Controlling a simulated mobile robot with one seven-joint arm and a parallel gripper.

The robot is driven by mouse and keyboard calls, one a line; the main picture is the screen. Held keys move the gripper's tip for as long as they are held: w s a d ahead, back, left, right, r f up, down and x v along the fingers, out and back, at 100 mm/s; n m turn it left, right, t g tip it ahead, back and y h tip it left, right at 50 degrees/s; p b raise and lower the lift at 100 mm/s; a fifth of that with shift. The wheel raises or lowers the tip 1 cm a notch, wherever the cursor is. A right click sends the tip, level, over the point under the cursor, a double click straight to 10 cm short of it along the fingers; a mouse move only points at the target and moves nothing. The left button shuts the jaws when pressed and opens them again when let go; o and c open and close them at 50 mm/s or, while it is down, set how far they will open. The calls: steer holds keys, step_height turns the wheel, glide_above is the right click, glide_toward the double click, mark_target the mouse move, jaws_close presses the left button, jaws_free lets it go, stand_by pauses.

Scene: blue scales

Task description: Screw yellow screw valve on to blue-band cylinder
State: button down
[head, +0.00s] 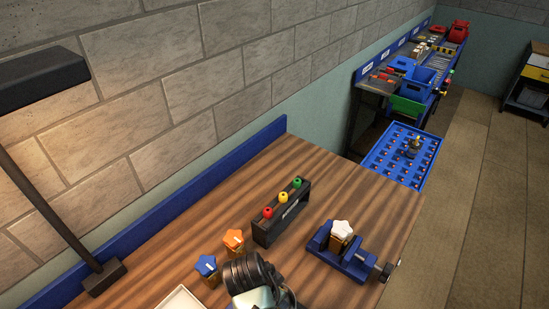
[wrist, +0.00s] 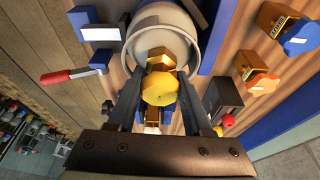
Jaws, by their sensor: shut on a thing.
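The yellow screw valve (wrist: 160,88) shows in the wrist view as a rounded yellow knob between my fingers. My gripper (wrist: 160,92) is shut on it. A brass block (wrist: 168,56) shows just above the knob; I cannot tell whether it belongs to the valve or lies beyond it. A large grey round body (wrist: 165,28) sits behind that. No blue-band cylinder can be made out for sure. In the head view, my arm shows at the bottom edge and the held valve is hidden.
A blue vise (head: 355,262) holds a brass piece with a white star knob (head: 342,229). Orange (head: 234,239) and blue (head: 206,265) star knobs stand left of a black rack (head: 283,212) with red, yellow and green pieces. A red-handled tool (wrist: 85,73) is at left in the wrist view.

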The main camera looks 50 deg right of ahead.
steer(key=m, duration=0.3)
steer(key=m+g+b, duration=0.1)
steer(key=m, duration=0.1)
steer(key=shift+f+m+g, duration=0.1)
steer(key=shift+m+g, duration=0.2)
steer(key=shift+m, duration=0.1)
steer(key=shift+m+g+y, duration=0.4)
steer(key=shift+m+y, duration=0.1)
steer(key=shift+m, duration=1.2)
steer(key=shift+c, duration=1.2)
jaws_free()
steer(key=shift+s, duration=0.1)
steer(key=shift+w+r+b, duration=0.2)
steer(key=shift+r+b, duration=0.25)
steer(key=shift+r, duration=0.05)
steer(key=p+v, duration=0.6)
steer(key=v, duration=0.6)
steer(key=shift+a, duration=0.1)
